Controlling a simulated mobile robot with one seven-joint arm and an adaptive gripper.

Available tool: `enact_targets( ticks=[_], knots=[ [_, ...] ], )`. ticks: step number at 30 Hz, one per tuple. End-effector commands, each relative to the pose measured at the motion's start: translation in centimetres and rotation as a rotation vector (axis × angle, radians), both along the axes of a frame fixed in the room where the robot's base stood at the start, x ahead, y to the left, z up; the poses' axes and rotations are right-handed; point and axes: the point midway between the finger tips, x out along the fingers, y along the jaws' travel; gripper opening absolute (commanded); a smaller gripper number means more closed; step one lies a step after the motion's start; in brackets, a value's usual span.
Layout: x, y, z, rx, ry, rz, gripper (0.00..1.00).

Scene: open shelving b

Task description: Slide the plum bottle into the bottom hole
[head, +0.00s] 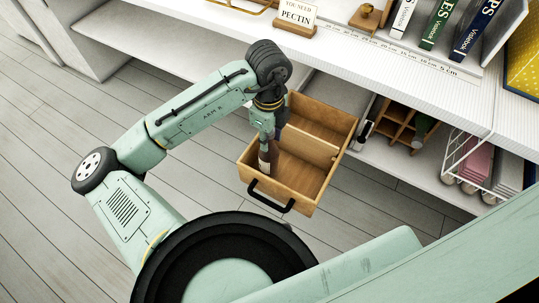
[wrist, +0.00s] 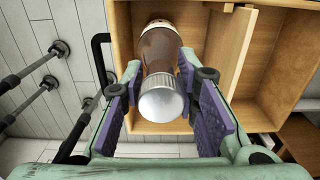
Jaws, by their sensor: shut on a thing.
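The plum bottle, dark reddish-brown with a pale band and a silver cap, shows in the wrist view (wrist: 158,50) and in the head view (head: 264,158). My gripper (head: 268,137) is shut on it near the capped end, with a purple pad on each side (wrist: 165,92). The cap faces the wrist camera. The bottle is inside the outline of an open wooden drawer (head: 312,188); I cannot tell whether it touches the drawer floor. A wooden rack with square compartments (head: 398,112) stands on the lower shelf to the right. Its bottom hole is not clearly visible.
The drawer has a divider and a black front handle (head: 270,198). A dark green bottle (head: 421,132) is at the rack. A white wire holder (head: 465,160) with pink and grey items stands farther right. The white upper shelf (head: 345,65) overhangs. Floor is clear at left.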

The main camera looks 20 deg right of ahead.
Motion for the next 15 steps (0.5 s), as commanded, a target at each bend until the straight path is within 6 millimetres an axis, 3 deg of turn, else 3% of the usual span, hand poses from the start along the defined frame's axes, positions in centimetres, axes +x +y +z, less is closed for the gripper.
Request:
enact_targets(
  ticks=[15],
  knots=[
    [0.0, 0.0, 4.5, -0.001, -0.001, -0.001, 0.0]
  ],
)
